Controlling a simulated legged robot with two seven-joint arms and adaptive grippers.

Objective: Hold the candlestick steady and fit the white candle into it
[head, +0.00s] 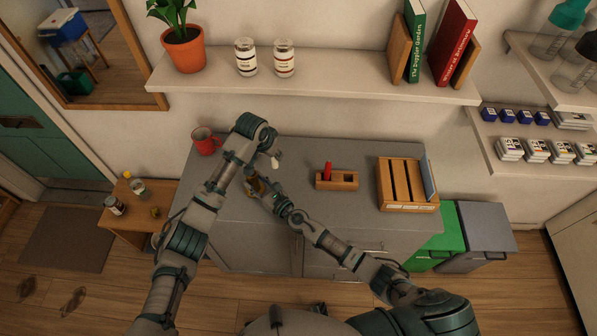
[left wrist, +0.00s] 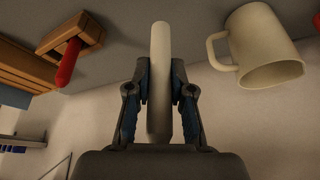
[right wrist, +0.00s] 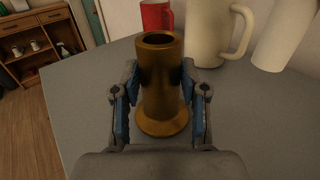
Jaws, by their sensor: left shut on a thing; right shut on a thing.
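The white candle (left wrist: 160,80) stands between the fingers of my left gripper (left wrist: 160,95), which is shut on it. The brass candlestick (right wrist: 160,85) is upright, its open top socket facing up and empty. My right gripper (right wrist: 160,105) is shut around the candlestick's body, above its flared base. In the head view the candlestick (head: 256,185) shows small at my right gripper (head: 262,191), on the left part of the grey counter. My left arm hides much of that spot, and the left fingers are hard to make out there. The candle is apart from the candlestick.
A cream mug (right wrist: 213,35) and a red mug (head: 204,141) stand behind the candlestick. A shelf (head: 330,84) runs above.

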